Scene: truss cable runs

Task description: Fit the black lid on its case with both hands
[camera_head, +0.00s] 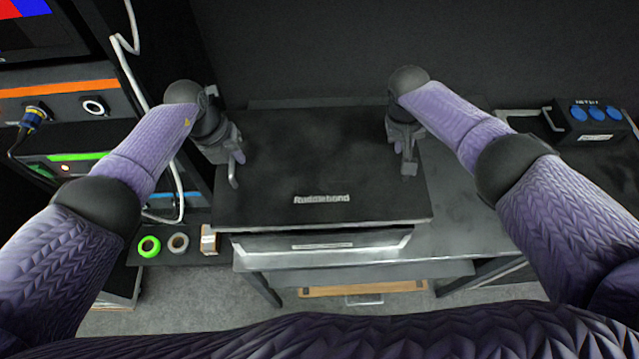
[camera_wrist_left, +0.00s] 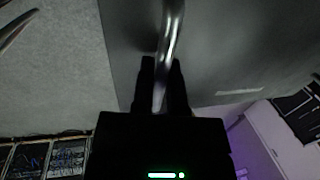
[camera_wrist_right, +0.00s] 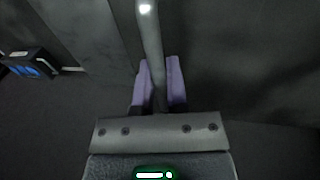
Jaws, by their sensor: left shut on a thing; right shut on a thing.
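The black lid (camera_head: 320,165), a wide flat panel with pale lettering near its front edge, lies over the grey case (camera_head: 330,243). Only the case's front face shows below the lid; whether the lid is seated or a little above it I cannot tell. My left gripper (camera_head: 233,160) is shut on a metal handle at the lid's left side; the handle bar (camera_wrist_left: 170,40) runs between its fingers (camera_wrist_left: 163,85) in the left wrist view. My right gripper (camera_head: 405,160) is shut on the handle at the right side, its bar (camera_wrist_right: 150,35) between the fingers (camera_wrist_right: 159,85) in the right wrist view.
The case stands on a grey table (camera_head: 465,225). At the left are a green tape roll (camera_head: 149,246), a grey roll (camera_head: 178,243) and a small box (camera_head: 209,240). A black box with blue sockets (camera_head: 595,112) stands right. A white cable (camera_head: 150,110) hangs left.

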